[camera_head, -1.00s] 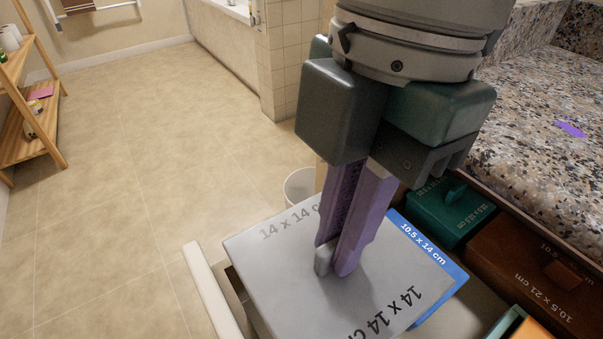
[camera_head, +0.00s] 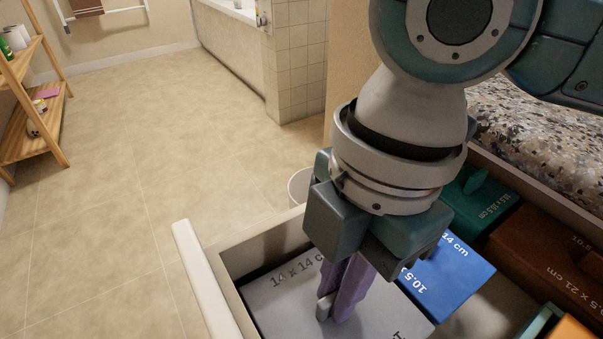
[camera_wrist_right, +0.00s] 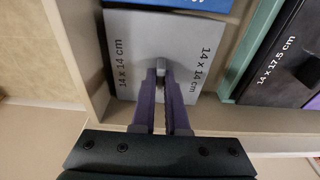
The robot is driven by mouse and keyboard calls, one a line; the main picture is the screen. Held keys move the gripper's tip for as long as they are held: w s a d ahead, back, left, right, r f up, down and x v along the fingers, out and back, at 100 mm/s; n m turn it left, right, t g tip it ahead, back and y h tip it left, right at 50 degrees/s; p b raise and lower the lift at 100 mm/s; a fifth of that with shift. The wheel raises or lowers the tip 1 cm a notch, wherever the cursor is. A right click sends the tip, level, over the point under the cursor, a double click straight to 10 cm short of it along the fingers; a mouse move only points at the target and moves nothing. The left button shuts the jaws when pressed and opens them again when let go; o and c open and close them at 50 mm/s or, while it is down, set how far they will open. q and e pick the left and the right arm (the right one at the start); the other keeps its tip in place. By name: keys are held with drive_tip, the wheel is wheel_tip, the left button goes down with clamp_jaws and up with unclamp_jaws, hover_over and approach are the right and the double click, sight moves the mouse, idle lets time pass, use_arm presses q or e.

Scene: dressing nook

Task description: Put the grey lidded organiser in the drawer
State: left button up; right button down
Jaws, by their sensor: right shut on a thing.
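The grey lidded organiser (camera_head: 278,304), marked 14 x 14 cm, is inside the open drawer (camera_head: 262,246), low between its walls, in the front left corner. My right gripper (camera_head: 338,308) points down with its purple fingers shut on the handle of the lid. In the right wrist view the grey organiser (camera_wrist_right: 130,60) lies beside the drawer wall, and the gripper (camera_wrist_right: 162,85) is on its handle. Whether its base touches the drawer floor is hidden. My left gripper is not in view.
A blue organiser (camera_head: 450,280) stands beside the grey one in the drawer. A teal box (camera_head: 475,210) and a brown box (camera_head: 550,250) stand farther right. A speckled counter (camera_head: 530,150) overhangs the back. A white bin (camera_head: 298,185) stands on the floor behind the drawer.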

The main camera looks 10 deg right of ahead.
drive_tip(key=shift+f, duration=0.1)
drive_tip(key=c, duration=0.9)
unclamp_jaws()
